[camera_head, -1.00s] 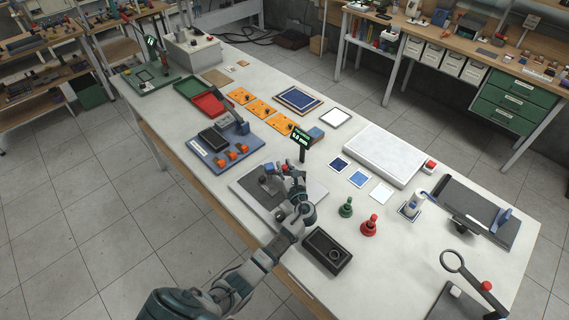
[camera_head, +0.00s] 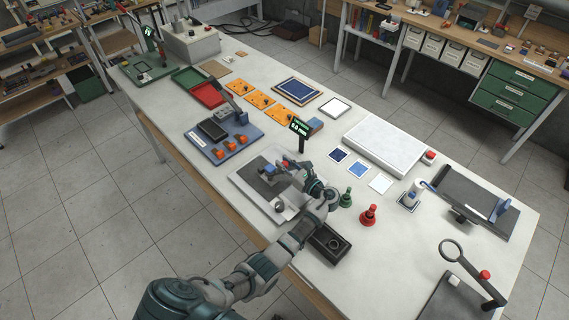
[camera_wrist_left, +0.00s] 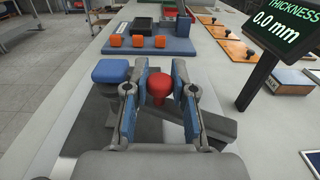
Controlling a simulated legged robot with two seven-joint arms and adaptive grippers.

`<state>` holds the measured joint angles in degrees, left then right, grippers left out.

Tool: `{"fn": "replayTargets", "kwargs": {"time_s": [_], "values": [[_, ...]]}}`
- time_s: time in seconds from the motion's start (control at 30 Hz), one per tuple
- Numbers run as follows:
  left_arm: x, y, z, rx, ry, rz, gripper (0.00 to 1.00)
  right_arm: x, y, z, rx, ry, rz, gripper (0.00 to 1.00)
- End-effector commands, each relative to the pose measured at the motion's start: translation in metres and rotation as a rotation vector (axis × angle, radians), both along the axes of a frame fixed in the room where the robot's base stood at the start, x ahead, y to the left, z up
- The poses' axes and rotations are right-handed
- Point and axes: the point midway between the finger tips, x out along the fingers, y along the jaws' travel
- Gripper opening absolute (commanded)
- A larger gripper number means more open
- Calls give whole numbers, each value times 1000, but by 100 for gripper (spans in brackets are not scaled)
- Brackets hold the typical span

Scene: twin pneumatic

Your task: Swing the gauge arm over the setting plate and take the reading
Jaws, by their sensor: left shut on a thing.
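My left gripper (camera_wrist_left: 157,86) is shut on a red knob (camera_wrist_left: 158,89), which sits between its blue-padded fingers in the left wrist view. A dark grey bar (camera_wrist_left: 207,121), seemingly the gauge arm, runs under the fingers to the right; its joint with the knob is hidden. A blue-topped block (camera_wrist_left: 110,71) stands just left of the fingers. In the head view my left gripper (camera_head: 287,167) is above the pale gauge base (camera_head: 250,203). The display (camera_wrist_left: 277,27) reads "THICKNESS 0.0 mm". I cannot tell which part is the setting plate.
A round silver part (camera_head: 279,205) is on the gauge base. Green (camera_head: 346,198) and red (camera_head: 368,215) handled pieces stand to the right. A blue board with orange blocks (camera_head: 232,147) lies beyond the base.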

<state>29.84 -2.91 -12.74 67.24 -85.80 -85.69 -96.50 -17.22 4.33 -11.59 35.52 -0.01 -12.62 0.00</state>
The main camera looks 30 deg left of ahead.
Motion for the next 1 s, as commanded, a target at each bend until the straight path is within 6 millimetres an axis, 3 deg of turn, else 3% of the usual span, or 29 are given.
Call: {"fn": "replayTargets", "kwargs": {"time_s": [0.2,0.23,0.27,0.67,1.0], "values": [[0,-1,-2,-1,3,-3,0,0,-4,0,-5,0,1,40],[0,-1,-2,-2,4,-3,27,0,-5,0,-5,0,1,40],[0,-1,-2,-2,4,-3,35,0,-5,0,-6,0,0,40],[-2,-7,-1,-1,0,-2,35,1,-7,0,-8,-3,-1,40],[-22,-74,-2,-3,3,-5,35,0,-5,0,-6,-2,0,40]]}}
